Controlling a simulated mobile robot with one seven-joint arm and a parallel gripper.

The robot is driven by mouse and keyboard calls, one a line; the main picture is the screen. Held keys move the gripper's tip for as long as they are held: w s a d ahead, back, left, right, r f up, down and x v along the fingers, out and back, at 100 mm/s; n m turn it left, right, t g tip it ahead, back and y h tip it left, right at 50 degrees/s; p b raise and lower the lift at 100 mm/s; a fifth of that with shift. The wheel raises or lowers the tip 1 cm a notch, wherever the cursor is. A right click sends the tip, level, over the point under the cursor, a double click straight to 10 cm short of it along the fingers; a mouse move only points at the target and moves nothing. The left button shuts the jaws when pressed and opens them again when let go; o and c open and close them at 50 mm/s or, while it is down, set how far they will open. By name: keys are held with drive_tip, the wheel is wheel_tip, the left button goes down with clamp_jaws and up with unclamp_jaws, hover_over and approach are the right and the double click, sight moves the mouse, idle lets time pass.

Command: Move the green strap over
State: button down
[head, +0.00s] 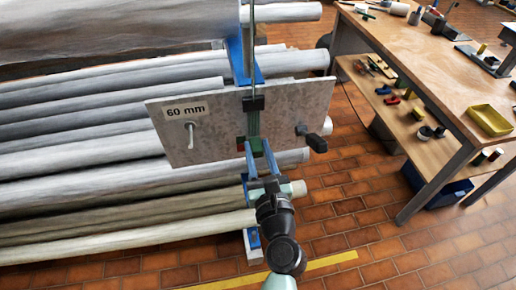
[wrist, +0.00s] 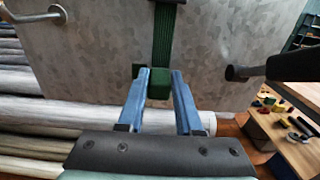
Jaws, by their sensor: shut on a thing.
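The green strap (head: 253,124) runs down the middle of a grey metal plate (head: 220,135) labelled "60 mm". It hangs from a black piece at the plate's upper edge. In the wrist view the strap (wrist: 164,35) is dark green and vertical, with a thicker green end lower down. My gripper (head: 256,146) has two blue fingers and reaches up to this lower end. In the wrist view my gripper (wrist: 160,75) is shut on the strap's green end, close in front of the plate. The fingers partly cover that end.
A metal hook (head: 191,135) stands out from the plate's left side, and a black-ended peg (head: 314,138) from its right. Long grey pipes (head: 90,135) lie stacked behind. A wooden workbench (head: 430,60) with tools stands at right. Tiled floor (head: 350,215) is open between.

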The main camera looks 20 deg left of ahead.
drive_tip(key=shift+r, duration=0.1)
drive_tip(key=c, duration=0.6)
unclamp_jaws()
drive_tip(key=shift+o, duration=0.2)
drive_tip(key=b+v, duration=0.2)
drive_tip(key=v, duration=1.1)
drive_tip(key=shift+b, duration=0.35)
